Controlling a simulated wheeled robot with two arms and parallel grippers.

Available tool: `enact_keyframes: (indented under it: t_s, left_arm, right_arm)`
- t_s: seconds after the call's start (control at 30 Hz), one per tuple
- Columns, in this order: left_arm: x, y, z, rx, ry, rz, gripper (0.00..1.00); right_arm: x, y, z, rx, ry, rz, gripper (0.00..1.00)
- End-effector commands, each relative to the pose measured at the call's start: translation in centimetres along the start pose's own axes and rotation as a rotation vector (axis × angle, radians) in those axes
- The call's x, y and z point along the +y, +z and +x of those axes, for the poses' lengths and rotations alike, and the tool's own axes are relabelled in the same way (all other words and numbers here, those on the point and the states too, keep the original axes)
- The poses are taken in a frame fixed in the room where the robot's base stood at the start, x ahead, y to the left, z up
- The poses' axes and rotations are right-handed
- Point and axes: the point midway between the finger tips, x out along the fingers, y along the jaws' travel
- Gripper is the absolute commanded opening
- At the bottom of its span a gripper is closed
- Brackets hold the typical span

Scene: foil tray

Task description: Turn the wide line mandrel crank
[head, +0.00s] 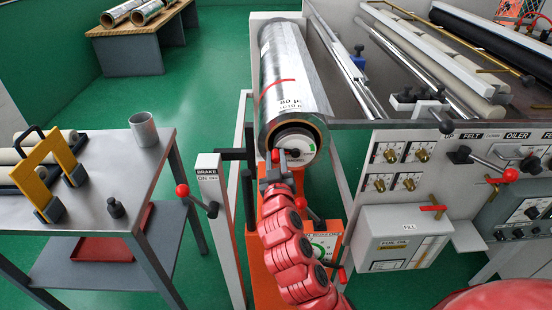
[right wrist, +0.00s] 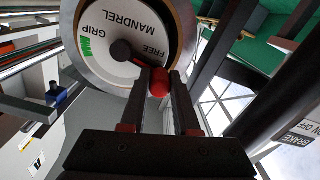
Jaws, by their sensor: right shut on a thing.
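A large foil roll (head: 285,75) with a printed wrap sits on the mandrel. A white round mandrel dial (head: 299,145) faces me at its near end. In the right wrist view the dial (right wrist: 105,60) reads MANDREL, GRIP and FREE, with a green mark by GRIP. The short black crank (right wrist: 122,50) sticks out from the dial and ends in a red knob (right wrist: 160,83). My right gripper (right wrist: 160,88) is shut on that knob, one finger on each side. In the head view the gripper (head: 273,165) partly hides the crank. My left gripper is not in view.
A brake lever with a red knob (head: 183,190) stands left of my right arm. A metal table (head: 105,210) with a cup (head: 143,129) is further left. The machine panel (head: 400,150) with knobs and a grey box (head: 400,240) is on the right.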

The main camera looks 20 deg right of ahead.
Motion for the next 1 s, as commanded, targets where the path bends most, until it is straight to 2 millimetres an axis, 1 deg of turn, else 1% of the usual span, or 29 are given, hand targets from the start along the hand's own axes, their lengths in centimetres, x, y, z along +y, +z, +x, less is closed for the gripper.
enact_keyframes:
  t_s: [0.1, 0.23, 0.43, 0.47, 0.6, 0.63, 0.9, 1.0]
  left_arm:
    - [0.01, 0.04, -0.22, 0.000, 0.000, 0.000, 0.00]
    - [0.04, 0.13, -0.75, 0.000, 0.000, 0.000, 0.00]
    - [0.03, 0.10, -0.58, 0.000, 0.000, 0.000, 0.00]
    - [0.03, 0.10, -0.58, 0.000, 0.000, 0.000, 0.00]
    - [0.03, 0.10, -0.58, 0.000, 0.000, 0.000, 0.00]
    - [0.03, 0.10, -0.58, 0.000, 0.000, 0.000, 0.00]
    - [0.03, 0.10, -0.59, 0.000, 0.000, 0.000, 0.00]
    - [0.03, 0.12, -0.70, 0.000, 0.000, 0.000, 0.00]
  right_arm:
    - [-0.10, 0.21, -0.01, 0.000, -0.001, -0.017, 0.00]
    - [-0.35, 0.69, -0.02, 0.001, -0.002, -0.102, 0.00]
    - [-0.32, 0.60, -0.02, -0.002, -0.003, -0.103, 0.00]
    - [-0.32, 0.60, -0.02, -0.002, -0.003, -0.103, 0.31]
    - [-0.30, 0.58, -0.02, -0.001, -0.002, -0.103, 0.57]
    - [-0.30, 0.58, -0.02, -0.001, -0.002, -0.103, 0.59]
    - [-0.26, 0.55, -0.05, -0.001, -0.001, -0.103, 0.59]
    - [-0.30, 0.58, -0.50, 0.001, -0.002, -0.104, 0.59]
